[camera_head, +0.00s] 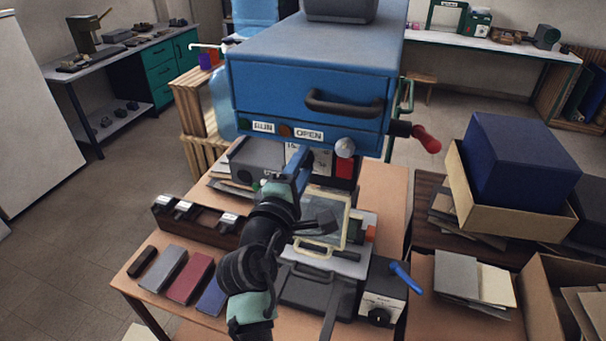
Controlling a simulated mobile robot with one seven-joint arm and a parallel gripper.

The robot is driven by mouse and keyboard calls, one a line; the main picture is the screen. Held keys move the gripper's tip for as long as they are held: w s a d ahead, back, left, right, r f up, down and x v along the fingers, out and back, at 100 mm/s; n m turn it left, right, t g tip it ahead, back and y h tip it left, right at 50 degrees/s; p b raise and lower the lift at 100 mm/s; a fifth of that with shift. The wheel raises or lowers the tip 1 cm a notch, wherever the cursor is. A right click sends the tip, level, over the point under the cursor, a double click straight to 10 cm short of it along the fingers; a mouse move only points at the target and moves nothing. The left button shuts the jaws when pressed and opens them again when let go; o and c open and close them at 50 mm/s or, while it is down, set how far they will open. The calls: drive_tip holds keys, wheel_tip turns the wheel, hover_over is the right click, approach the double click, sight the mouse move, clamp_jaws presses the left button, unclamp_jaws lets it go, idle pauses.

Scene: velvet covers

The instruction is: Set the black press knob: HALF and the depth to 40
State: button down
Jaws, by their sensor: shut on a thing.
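My arm reaches up from the bottom middle. What seems to be my gripper (318,226) is a dark shape in front of the cream-framed clear guard (345,225), left of and behind the knob box. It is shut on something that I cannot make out. I cannot find a readable depth scale.
A large blue machine (300,85) with RUN and OPEN labels and a red-handled lever (425,139) overhangs the back. Coloured covers (190,277) lie front left beside a dark rack (195,220). A cardboard box (515,215) holding a blue block stands right.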

drive_tip(key=m+b, duration=0.1)
drive_tip(key=m, duration=0.1)
drive_tip(key=m+b, duration=0.1)
drive_tip(key=b, duration=0.1)
drive_tip(key=m+b, duration=0.1)
drive_tip(key=m, duration=0.1)
drive_tip(key=shift+f+m+b, duration=0.3)
drive_tip(key=shift+b, duration=0.05)
drive_tip(key=m+b, duration=0.4)
drive_tip(key=m, duration=0.1)
drive_tip(key=shift+r, duration=0.1)
drive_tip(key=shift+c, duration=2.2)
unclamp_jaws()
drive_tip(key=b+v, duration=0.2)
drive_tip(key=v, duration=1.1)
drive_tip(key=shift+r, duration=0.15)
